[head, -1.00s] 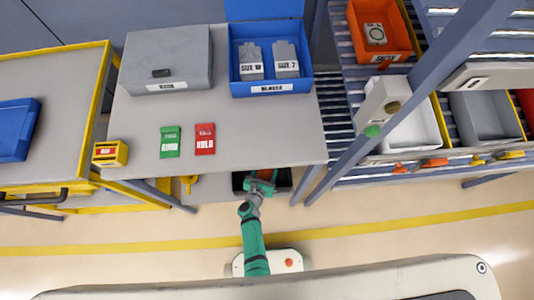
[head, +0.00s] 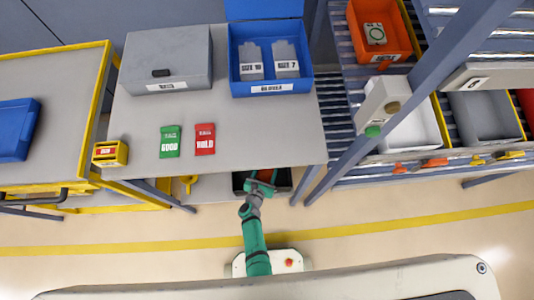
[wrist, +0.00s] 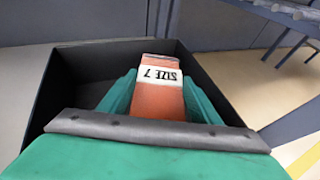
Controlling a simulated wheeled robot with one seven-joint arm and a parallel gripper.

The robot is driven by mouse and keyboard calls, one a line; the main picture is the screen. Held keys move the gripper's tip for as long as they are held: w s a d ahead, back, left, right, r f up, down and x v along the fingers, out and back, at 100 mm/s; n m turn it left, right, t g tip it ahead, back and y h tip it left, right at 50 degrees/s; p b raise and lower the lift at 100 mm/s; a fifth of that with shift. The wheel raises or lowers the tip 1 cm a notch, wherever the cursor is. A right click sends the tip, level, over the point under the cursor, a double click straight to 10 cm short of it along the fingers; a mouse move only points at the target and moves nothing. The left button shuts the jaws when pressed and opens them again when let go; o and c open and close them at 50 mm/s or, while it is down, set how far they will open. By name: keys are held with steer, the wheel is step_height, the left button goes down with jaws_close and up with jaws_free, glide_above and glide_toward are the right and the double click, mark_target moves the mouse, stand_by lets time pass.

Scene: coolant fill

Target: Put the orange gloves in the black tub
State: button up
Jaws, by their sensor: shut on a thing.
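The orange gloves (wrist: 158,98) show in the wrist view with a white "SIZE 7" label. My gripper (wrist: 160,100) is shut on them, one green finger on each side. The gloves are over or inside the black tub (wrist: 68,82), within its walls as seen from the wrist; whether they touch its floor cannot be told. In the head view my gripper (head: 262,186) is at the black tub (head: 284,180), below the table's front edge. The table hides the tub's far part, and the gloves are mostly hidden there by my gripper.
The grey table (head: 240,125) overhangs the tub. On it are a blue bin (head: 272,88) with grey gloves, a grey case (head: 168,60), a green card (head: 170,142) and a red card (head: 205,139). A yellow-framed bench stands left and a rack right.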

steer(key=o, duration=1)
steer(key=shift+o, duration=0.2)
steer(key=shift+r, duration=0.5)
steer(key=s+a+r+n+t+y, duration=0.1)
steer(key=s+a+r+n, duration=0.25)
steer(key=s+r, duration=0.4)
steer(key=s+a+r+n+t, duration=0.1)
steer(key=s+a+r+n, duration=0.1)
steer(key=s+r+n, duration=0.5)
steer(key=s+r+n+y, duration=0.1)
steer(key=s+r+n, duration=0.3)
steer(key=r+n, duration=0.5)
steer(key=s+d+r+n+y, duration=0.1)
steer(key=s+r+n, duration=0.3)
steer(key=r+n, duration=0.5)
steer(key=s+d+r+n+t+y, duration=0.1)
steer(key=s+r+n, duration=0.3)
steer(key=r+n, duration=0.5)
steer(key=n+y, duration=0.1)
steer(key=n, duration=0.2)
steer(key=shift+r, duration=0.35)
